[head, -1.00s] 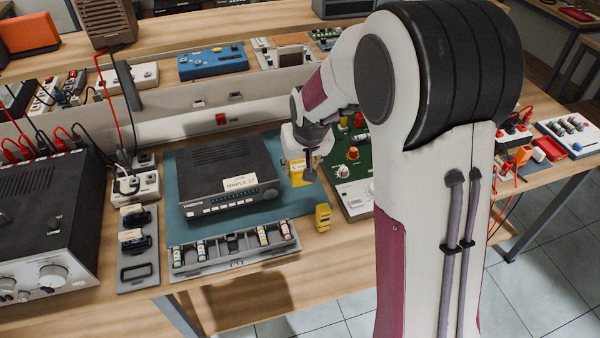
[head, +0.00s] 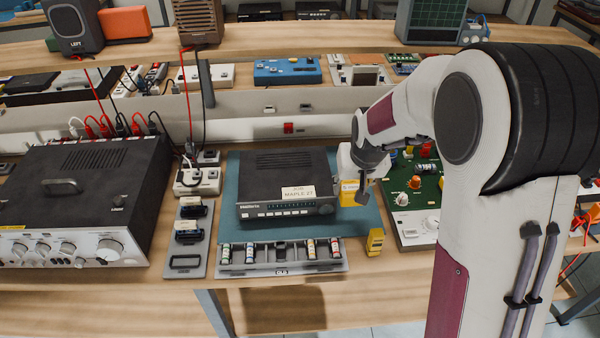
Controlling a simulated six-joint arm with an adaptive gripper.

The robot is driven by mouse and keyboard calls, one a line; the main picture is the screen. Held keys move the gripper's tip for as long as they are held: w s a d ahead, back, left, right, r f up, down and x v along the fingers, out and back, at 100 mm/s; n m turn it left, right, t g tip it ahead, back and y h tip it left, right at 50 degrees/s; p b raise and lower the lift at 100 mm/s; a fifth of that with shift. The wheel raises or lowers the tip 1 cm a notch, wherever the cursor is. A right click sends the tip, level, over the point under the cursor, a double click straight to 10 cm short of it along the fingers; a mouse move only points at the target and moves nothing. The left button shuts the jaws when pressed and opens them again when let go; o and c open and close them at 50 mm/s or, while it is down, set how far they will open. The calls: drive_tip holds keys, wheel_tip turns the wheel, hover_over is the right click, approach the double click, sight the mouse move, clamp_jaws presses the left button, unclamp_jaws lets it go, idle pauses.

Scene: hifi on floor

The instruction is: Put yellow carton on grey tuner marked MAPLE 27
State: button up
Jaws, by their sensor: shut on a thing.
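The grey tuner (head: 285,163) lies flat on a teal mat (head: 236,165) on the bench, with a pale MAPLE 27 label on its front edge. My gripper (head: 359,192) points down just right of the tuner's right side. It is shut on the yellow carton (head: 348,194), which shows partly behind a dark finger. The carton appears upright, beside the tuner and not over its top. I cannot tell how far its bottom is above the mat. The tuner's top looks bare.
A small yellow device (head: 375,241) stands at the mat's front right corner. A grey tray of small cylinders (head: 280,268) lies in front of the tuner. A green circuit board (head: 428,190) is right, a large black amplifier (head: 75,190) left. A shelf (head: 290,65) runs behind.

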drive_tip(key=shift+n+t+y, duration=0.3)
drive_tip(key=shift+n, duration=0.5)
drive_tip(key=w+a+r, duration=0.1)
drive_tip(key=w+a, duration=0.1)
drive_tip(key=a, duration=0.1)
drive_tip(key=w+a+r, duration=0.1)
drive_tip(key=w+a, duration=0.1)
drive_tip(key=a, duration=0.2)
drive_tip(key=w+a+r, duration=0.2)
drive_tip(key=a, duration=0.1)
drive_tip(key=shift+w+a, duration=0.25)
drive_tip(key=shift+w, duration=0.15)
drive_tip(key=shift+m, duration=0.8)
drive_tip(key=shift+w+a+r, duration=0.35)
drive_tip(key=shift+r, duration=0.35)
drive_tip(key=shift+w+a+r, duration=0.35)
drive_tip(key=shift+a+r, duration=0.05)
drive_tip(key=shift+r, duration=0.3)
drive_tip(key=shift+w+a+r, duration=0.35)
drive_tip(key=shift+r, duration=0.35)
hover_over(296, 175)
drive_tip(key=s, duration=0.2)
drive_tip(key=shift+w+f, duration=0.2)
drive_tip(key=shift+f, duration=2.3)
drive_tip(key=shift+f, duration=2.5)
drive_tip(key=shift+f, duration=0.15)
